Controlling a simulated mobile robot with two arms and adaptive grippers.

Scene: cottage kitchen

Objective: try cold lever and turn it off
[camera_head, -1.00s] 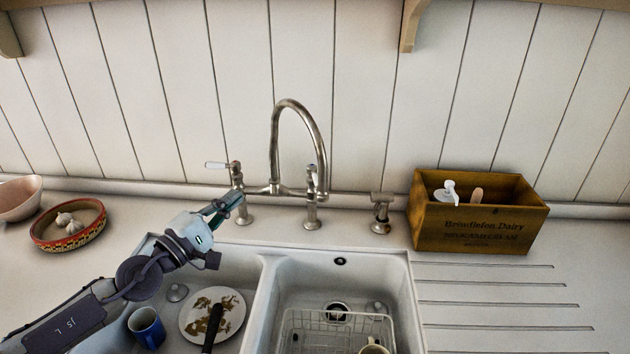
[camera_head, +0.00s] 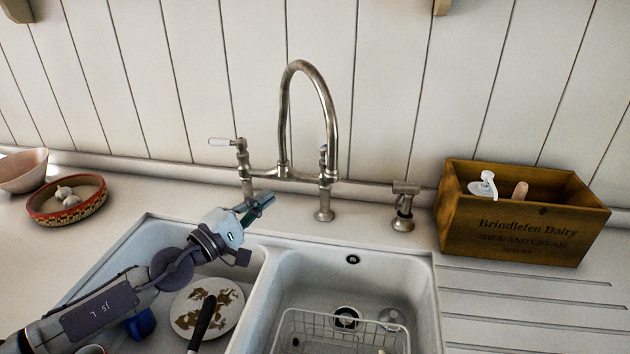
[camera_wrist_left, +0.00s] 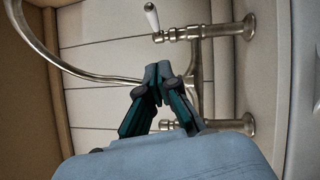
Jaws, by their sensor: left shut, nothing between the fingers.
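The bridge tap (camera_head: 300,75) has a tall curved spout and two levers. The left lever (camera_head: 222,142) has a white handle pointing left; it also shows at the top of the left wrist view (camera_wrist_left: 151,17). The right lever (camera_head: 323,152) is seen nearly end-on; its pale tip shows low in the left wrist view (camera_wrist_left: 165,125). I see no hot or cold marks and no water running. My left gripper (camera_head: 266,200) is shut and empty, in front of the tap, just right of the left pillar and below the levers. My right gripper is out of view.
The double sink (camera_head: 345,255) holds a dirty plate (camera_head: 190,308), a blue mug (camera_head: 140,324) and a wire rack (camera_head: 300,325). A garlic bowl (camera_head: 68,200) sits left.

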